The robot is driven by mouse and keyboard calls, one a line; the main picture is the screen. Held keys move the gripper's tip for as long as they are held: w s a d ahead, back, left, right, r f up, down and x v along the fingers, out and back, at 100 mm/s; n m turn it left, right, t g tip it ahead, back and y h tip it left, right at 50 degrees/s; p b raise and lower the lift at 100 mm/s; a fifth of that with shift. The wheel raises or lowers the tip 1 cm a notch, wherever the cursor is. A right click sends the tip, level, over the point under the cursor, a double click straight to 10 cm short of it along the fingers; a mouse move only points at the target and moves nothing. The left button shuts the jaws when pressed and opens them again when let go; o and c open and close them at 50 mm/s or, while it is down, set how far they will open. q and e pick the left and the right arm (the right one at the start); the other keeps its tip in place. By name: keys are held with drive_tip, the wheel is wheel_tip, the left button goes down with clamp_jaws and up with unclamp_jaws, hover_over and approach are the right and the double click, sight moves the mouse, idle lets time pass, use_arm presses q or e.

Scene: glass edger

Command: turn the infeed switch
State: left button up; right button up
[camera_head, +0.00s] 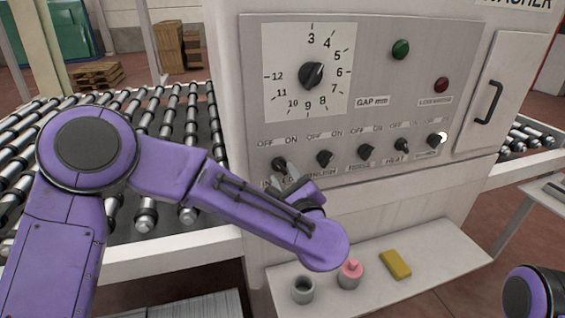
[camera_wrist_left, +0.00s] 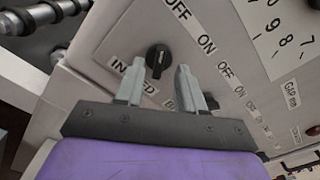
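The infeed switch (camera_head: 278,163) is a small black rotary knob at the left end of the row on the machine's grey panel, with OFF and ON labels above it. In the left wrist view the knob (camera_wrist_left: 157,58) shows a light pointer line, and the label below it is partly covered by a finger. My left gripper (camera_head: 287,172) is at this knob, its two grey fingers apart. In the wrist view the knob appears between the fingertips (camera_wrist_left: 161,68); whether they reach around it or stop in front, I cannot tell. My right gripper is out of view.
Several similar knobs (camera_head: 366,152) continue to the right. A large dial (camera_head: 312,75), a green button (camera_head: 401,49) and a red button (camera_head: 441,85) sit above. A shelf (camera_head: 440,262) below holds a grey cup (camera_head: 302,290), a pink-topped container (camera_head: 350,274) and a yellow block (camera_head: 396,264).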

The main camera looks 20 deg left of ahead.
sight(280, 167)
use_arm(q)
drive_tip(key=x, duration=0.2)
drive_tip(key=shift+w+a+p, duration=0.2)
drive_tip(key=shift+w+p, duration=0.05)
drive_tip(key=shift+p, duration=0.1)
clamp_jaws()
